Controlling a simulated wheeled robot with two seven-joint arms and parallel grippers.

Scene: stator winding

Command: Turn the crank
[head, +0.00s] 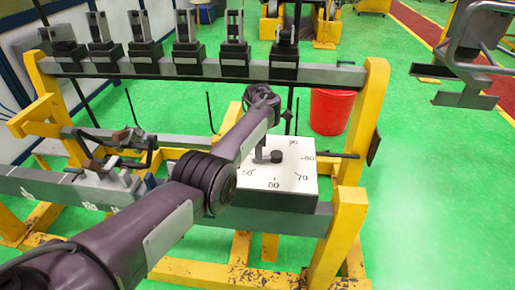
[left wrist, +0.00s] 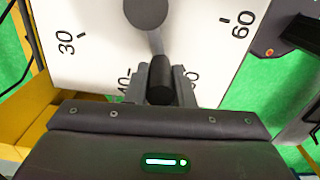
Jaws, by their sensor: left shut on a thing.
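The crank (head: 275,156) sits on top of a white-topped dial box (head: 300,172) marked with numbers. In the left wrist view, the crank's round hub (left wrist: 146,12) is at the top and a grey arm runs down to its dark handle (left wrist: 160,82). My left gripper (left wrist: 161,74) is shut on that handle, between the 40 and 50 marks. The 30 mark is to the left and the 60 mark to the right. My right gripper is not in view.
A yellow frame (head: 350,215) with grey rails surrounds the dial box. Several black clamp blocks line the upper rail (head: 190,70). Thin black rods rise near the box. A red bucket (head: 331,110) stands behind. Metal brackets sit at left; green floor is open at right.

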